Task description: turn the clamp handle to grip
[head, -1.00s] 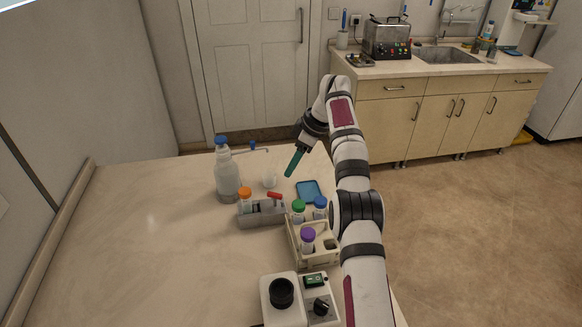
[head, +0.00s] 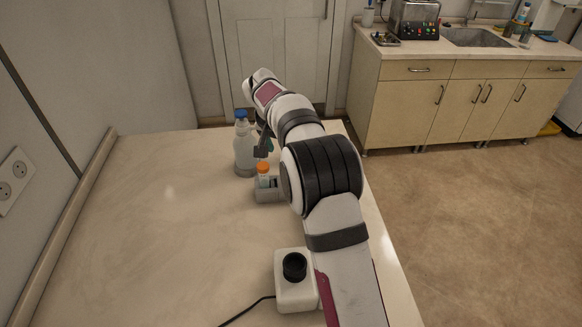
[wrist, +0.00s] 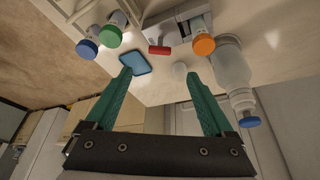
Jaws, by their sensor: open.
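The clamp's short red handle (wrist: 159,50) shows in the wrist view, on the grey clamp block (wrist: 182,30). A tube with an orange cap (wrist: 203,45) stands in the clamp. In the head view the grey clamp (head: 267,196) and the orange cap (head: 263,167) show beside my arm, which hides the red handle. My gripper (wrist: 158,76) has two green fingers, spread wide and empty. In the wrist view the handle appears beyond the fingertips, between their lines and apart from them.
A clear bottle with a blue cap (head: 241,150) stands just left of the clamp. A white device with a black knob (head: 294,267) stands nearer; the left table is clear.

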